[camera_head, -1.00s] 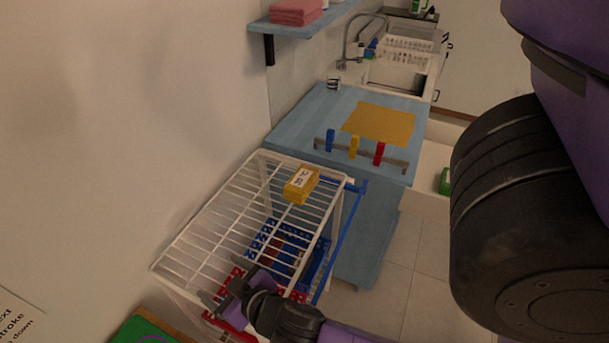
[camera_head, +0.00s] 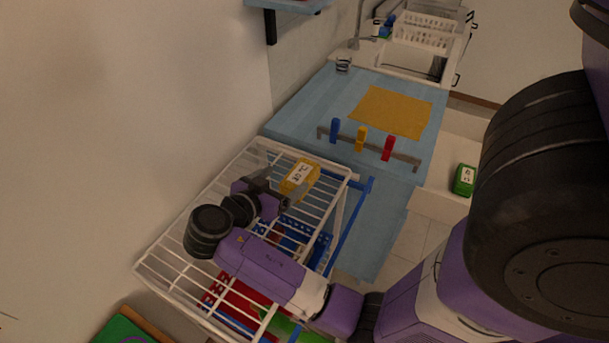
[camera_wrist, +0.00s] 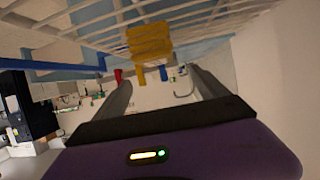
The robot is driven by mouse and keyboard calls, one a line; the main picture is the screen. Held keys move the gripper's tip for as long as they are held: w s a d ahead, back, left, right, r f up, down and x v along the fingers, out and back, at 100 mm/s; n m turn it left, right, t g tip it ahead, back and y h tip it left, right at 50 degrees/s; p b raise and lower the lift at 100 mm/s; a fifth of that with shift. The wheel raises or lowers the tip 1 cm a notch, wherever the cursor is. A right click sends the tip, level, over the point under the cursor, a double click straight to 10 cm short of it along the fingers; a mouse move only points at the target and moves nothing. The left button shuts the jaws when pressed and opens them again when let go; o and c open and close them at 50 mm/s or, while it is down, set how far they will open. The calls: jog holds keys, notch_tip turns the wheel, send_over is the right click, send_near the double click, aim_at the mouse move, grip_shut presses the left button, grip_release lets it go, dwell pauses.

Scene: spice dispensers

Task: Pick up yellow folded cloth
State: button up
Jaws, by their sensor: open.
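The yellow folded cloth (camera_head: 301,175), with a white label, lies on top of the white wire rack (camera_head: 166,247) near its far end. It also shows in the wrist view (camera_wrist: 150,41), upper middle, lined up with the space between the fingers. My gripper (camera_head: 285,188) is open, its two fingers pointing at the cloth from the near side. In the wrist view the fingers (camera_wrist: 158,78) are apart with nothing between them. I cannot tell whether the fingertips touch or overlap the cloth.
A blue table (camera_head: 300,115) with a flat yellow mat (camera_head: 392,112) and a rail of blue, yellow and red clips (camera_head: 361,139) stands beyond the rack. A wall runs along the left. A green labelled item (camera_head: 464,180) lies at right.

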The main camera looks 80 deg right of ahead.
aim_at(300, 176)
jog(key=shift+f+b, duration=0.6)
jog(key=shift+f, duration=0.3)
jog(key=shift+d+f+b, duration=0.1)
jog(key=shift+f+b, duration=0.45)
jog(key=shift+f, duration=0.05)
jog(key=x, duration=0.2)
jog(key=p+x, duration=0.1)
jog(key=x, duration=0.1)
jog(key=p+x, duration=0.1)
jog(key=x, duration=0.1)
jog(key=shift+s+d+r, duration=0.25)
jog(key=shift+s+r, duration=0.05)
jog(key=shift+s, duration=0.05)
jog(key=shift+s+d+f+p, duration=0.15)
jog(key=shift+d+f+p, duration=0.2)
jog(key=shift+d, duration=0.2)
jog(key=shift+c, duration=0.4)
jog(key=c, duration=1.5)
